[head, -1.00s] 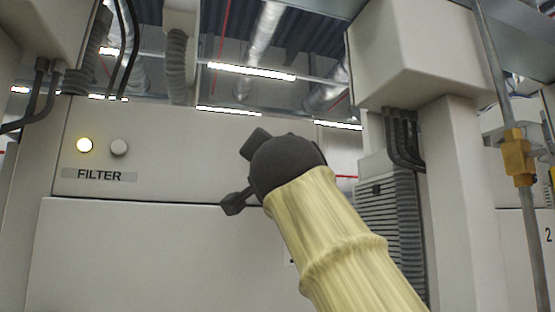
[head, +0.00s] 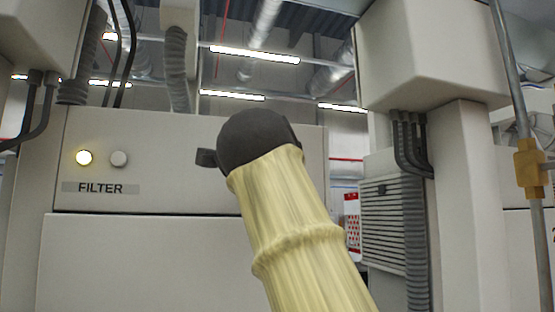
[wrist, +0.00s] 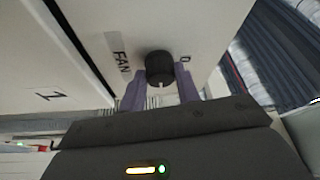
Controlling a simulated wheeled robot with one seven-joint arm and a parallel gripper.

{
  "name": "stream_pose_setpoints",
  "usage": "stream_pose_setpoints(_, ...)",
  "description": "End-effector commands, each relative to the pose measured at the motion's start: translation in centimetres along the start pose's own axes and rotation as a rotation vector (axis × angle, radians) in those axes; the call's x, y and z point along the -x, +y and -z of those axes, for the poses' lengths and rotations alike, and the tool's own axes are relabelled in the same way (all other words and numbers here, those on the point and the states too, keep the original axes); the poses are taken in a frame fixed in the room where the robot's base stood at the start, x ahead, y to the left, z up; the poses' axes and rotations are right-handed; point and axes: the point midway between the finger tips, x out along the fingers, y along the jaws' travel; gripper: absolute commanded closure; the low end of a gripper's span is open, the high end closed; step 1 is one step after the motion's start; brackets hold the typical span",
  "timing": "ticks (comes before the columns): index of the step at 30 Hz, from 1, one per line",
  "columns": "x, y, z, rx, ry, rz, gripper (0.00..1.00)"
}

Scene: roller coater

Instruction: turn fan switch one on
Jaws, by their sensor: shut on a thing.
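The fan switch (wrist: 159,66) is a round black knob with a white pointer mark, on a pale panel in the wrist view. A FAN label (wrist: 119,54) is to its left, and a small mark is at its right. The two purple fingers of my gripper (wrist: 160,88) stand on either side of the knob and are shut on it. The pointer mark faces down the picture, towards my gripper. In the head view my yellow-sleeved arm and dark wrist hide the knob and the fingers.
In the head view a lit yellow lamp (head: 84,157) and a pale round button (head: 119,158) sit above the FILTER label (head: 101,188). A beige box (head: 430,55) overhangs at the right, with a vertical pipe (head: 516,110) beyond it.

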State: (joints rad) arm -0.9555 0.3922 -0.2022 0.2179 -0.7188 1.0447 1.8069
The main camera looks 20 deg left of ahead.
Motion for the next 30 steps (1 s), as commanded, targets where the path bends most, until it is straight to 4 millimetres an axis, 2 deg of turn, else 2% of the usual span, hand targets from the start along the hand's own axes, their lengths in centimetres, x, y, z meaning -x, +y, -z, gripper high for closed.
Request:
stream_pose_setpoints(14, 0.01, 0.06, -0.04, -0.019, -0.001, -0.009, 0.91)
stream_pose_setpoints(15, 0.01, 0.06, -0.04, -0.019, -0.001, -0.009, 0.62)
stream_pose_setpoints(18, 0.00, 0.06, -0.06, -0.018, -0.001, -0.009, 0.46)
stream_pose_setpoints(30, 0.22, 0.20, 0.12, -0.017, 0.002, -0.008, 0.46)
